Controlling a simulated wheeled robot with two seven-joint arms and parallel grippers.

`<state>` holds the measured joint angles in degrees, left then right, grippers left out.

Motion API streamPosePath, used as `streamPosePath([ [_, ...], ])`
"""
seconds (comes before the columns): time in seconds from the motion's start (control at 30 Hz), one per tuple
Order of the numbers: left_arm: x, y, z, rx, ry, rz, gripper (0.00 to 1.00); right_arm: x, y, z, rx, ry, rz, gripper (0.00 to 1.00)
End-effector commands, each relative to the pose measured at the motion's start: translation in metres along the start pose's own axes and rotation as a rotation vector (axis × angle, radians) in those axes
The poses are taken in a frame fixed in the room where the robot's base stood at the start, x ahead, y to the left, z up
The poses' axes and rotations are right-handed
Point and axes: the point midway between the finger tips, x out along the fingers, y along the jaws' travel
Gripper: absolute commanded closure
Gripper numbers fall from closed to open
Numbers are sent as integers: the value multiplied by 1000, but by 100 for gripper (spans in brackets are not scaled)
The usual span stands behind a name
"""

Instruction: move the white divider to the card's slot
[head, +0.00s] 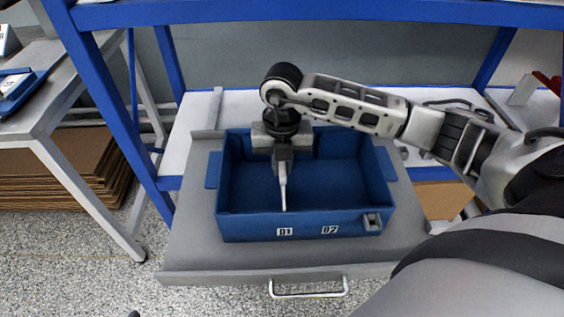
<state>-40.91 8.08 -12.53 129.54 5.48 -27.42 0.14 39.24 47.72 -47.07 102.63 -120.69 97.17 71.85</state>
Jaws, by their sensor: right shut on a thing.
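The white divider (283,193) shows nearly edge-on as a thin, slightly tilted strip inside the blue bin (300,226). My right gripper (282,160) points down over the left half of the bin and is shut on the divider's top. The bin's front wall carries a D1 label (284,231) at left of middle and a D2 label (330,230) to its right. The divider's lower end is near the front wall, above the D1 label; I cannot tell whether it sits in a slot. My left gripper is not in view.
The bin stands on a grey drawer shelf (190,245) with a front handle (308,293). A blue frame post (105,110) rises at left and a blue beam (330,12) crosses above. A blue holder with a white card (14,84) lies on the left table; its writing is unreadable.

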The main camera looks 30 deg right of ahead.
Motion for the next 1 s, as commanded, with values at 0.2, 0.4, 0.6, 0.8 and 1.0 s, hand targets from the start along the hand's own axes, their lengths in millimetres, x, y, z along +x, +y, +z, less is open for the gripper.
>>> streamPosePath([
  [0.2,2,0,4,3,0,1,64,7,0,0,0,0,0,100],
  [0.4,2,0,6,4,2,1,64,12,0,0,0,0,0,100],
  [0.6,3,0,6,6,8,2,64,17,0,0,0,0,0,100],
  [0.8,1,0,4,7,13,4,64,17,0,0,0,0,0,62],
  [1.0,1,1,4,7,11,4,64,17,0,0,0,0,0,62],
])
